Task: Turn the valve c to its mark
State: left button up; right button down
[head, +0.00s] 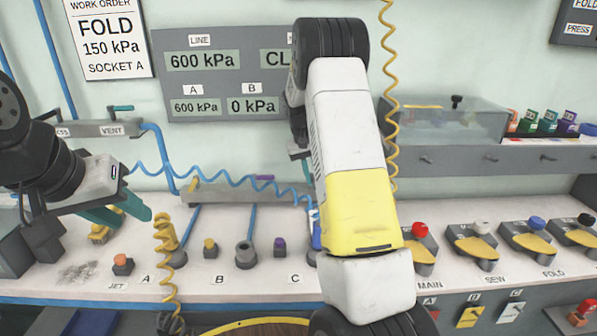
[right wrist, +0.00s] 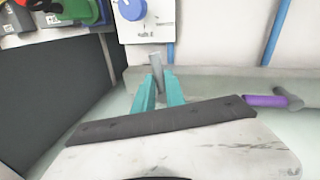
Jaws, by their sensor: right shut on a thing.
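In the right wrist view the teal fingers of my right gripper (right wrist: 158,92) are closed around a narrow grey lever (right wrist: 155,68), which I take to be the handle of valve c. In the head view my own right arm hides this gripper and most of that lever. A neighbouring purple valve handle (right wrist: 265,100) stands apart from the fingers; it also shows on the grey manifold in the head view (head: 263,177). I cannot make out valve c's mark.
The bench holds sockets labelled A, B and C (head: 294,279), a yellow coiled hose (head: 164,240) and an orange jet button (head: 122,264). Blue hoses run across the manifold (head: 225,194). Pedal-like controls (head: 478,247) and a clear tank (head: 450,130) stand at the right.

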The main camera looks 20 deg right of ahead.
jog(key=shift+w+a+r+m, duration=0.15)
jog(key=shift+a+m, duration=0.1)
jog(key=shift+m, duration=0.65)
jog(key=c, duration=1.4)
grip_release()
jog(key=shift+w+a+r, duration=0.1)
jog(key=shift+a+r, duration=0.15)
jog(key=shift+r, duration=1)
jog(key=shift+a+r, duration=0.25)
jog(key=shift+r, duration=1)
jog(key=shift+w+a+r, duration=0.1)
jog(key=shift+a+r, duration=0.15)
jog(key=shift+r, duration=1)
jog(key=shift+s+r, duration=0.1)
